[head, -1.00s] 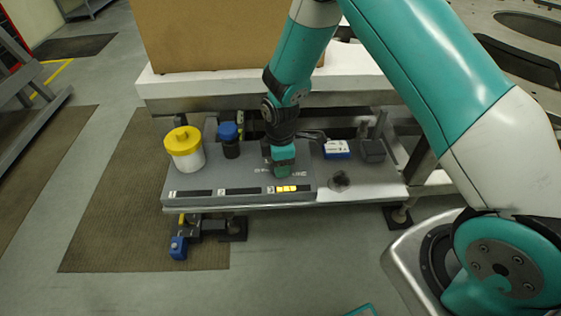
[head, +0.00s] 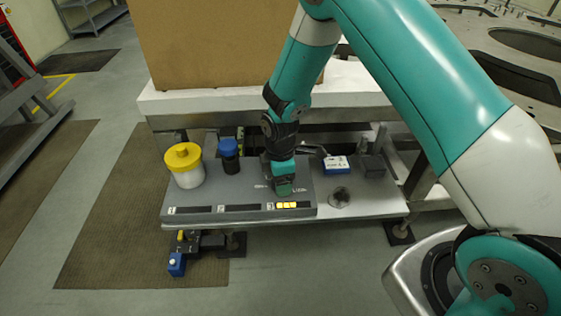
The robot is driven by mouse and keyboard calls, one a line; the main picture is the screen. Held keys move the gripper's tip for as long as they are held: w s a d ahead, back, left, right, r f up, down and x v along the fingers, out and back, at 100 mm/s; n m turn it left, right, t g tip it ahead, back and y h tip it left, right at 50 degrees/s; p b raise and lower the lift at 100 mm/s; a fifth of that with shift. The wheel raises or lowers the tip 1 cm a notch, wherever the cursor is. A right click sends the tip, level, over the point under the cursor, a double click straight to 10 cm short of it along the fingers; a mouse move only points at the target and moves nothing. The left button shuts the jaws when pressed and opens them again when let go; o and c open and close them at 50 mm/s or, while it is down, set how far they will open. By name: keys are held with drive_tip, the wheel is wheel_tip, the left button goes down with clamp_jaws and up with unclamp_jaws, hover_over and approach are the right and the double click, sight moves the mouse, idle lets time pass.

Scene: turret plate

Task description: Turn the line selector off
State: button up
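A grey plate (head: 235,196) lies on the low white bench. Along its front edge run dark strips numbered 1, 2 and 3, and the strip by 3 shows lit yellow segments (head: 287,206). My gripper (head: 283,186) points down over the right part of the plate, just behind the yellow segments. The line selector itself cannot be made out; my gripper and wrist cover that spot, and part of some lettering there. I cannot tell whether the fingers are open or shut, or whether they touch anything.
A white jar with a yellow lid (head: 185,165) and a dark jar with a blue lid (head: 230,155) stand left of my gripper. A blue and white box (head: 336,164) and a round glassy item (head: 340,197) are to the right. A large brown box (head: 210,45) stands behind.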

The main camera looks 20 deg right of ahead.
wheel_tip(320, 180, up, 17)
idle(0.4)
drive_tip(key=shift+s, duration=0.15)
drive_tip(key=s+a+r+m+y, duration=0.1)
drive_tip(key=s+r+m, duration=0.2)
drive_tip(key=s, duration=0.5)
drive_tip(key=s+a+r+m+y+p, duration=0.1)
drive_tip(key=s+a+r+m, duration=0.1)
drive_tip(key=s+r, duration=0.4)
drive_tip(key=s+a+r+m+y, duration=0.1)
drive_tip(key=s+r+m, duration=0.3)
drive_tip(key=s, duration=0.6)
drive_tip(key=shift+s+a+r+y+p, duration=0.25)
drive_tip(key=shift+a+r+y+p, duration=0.1)
drive_tip(key=shift+r+y, duration=0.2)
